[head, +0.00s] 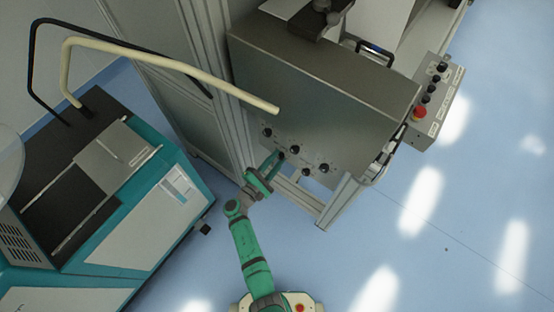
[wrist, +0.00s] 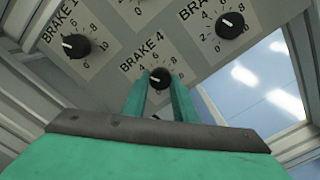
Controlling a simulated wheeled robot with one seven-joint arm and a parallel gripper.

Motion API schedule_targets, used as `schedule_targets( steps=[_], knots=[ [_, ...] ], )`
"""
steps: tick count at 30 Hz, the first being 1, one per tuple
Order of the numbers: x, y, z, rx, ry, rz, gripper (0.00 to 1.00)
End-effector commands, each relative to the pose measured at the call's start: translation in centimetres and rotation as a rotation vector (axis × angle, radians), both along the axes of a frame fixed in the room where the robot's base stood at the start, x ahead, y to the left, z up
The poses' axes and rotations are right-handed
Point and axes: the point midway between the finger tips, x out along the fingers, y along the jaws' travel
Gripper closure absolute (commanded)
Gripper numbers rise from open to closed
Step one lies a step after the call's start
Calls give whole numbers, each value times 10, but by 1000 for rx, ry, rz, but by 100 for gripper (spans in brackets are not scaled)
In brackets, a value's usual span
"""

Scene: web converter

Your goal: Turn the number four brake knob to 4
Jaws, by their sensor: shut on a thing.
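The number four brake knob (wrist: 160,76) is a round black knob under the "BRAKE 4" label on a grey panel in the wrist view. Its white mark points left; the dial numbers near it are partly hidden, so I cannot read the exact setting. My gripper (wrist: 160,84) has its two green fingers on either side of the knob, shut on it. In the head view my gripper (head: 279,156) reaches the lower front of the grey machine box, where the knob is small and mostly covered by the fingers.
A brake 1 knob (wrist: 76,46) sits to the upper left and another brake knob (wrist: 230,25) to the upper right, close to the fingers. A control box with a red button (head: 420,112) is at the right. A teal machine (head: 150,205) stands left of my arm.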

Motion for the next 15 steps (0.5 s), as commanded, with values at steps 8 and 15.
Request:
schedule_targets(
  steps=[8,15],
  knots=[
    [-1,0,-1,-2,1,-1,65],
    [-1,0,0,-2,1,-1,56]
  ],
)
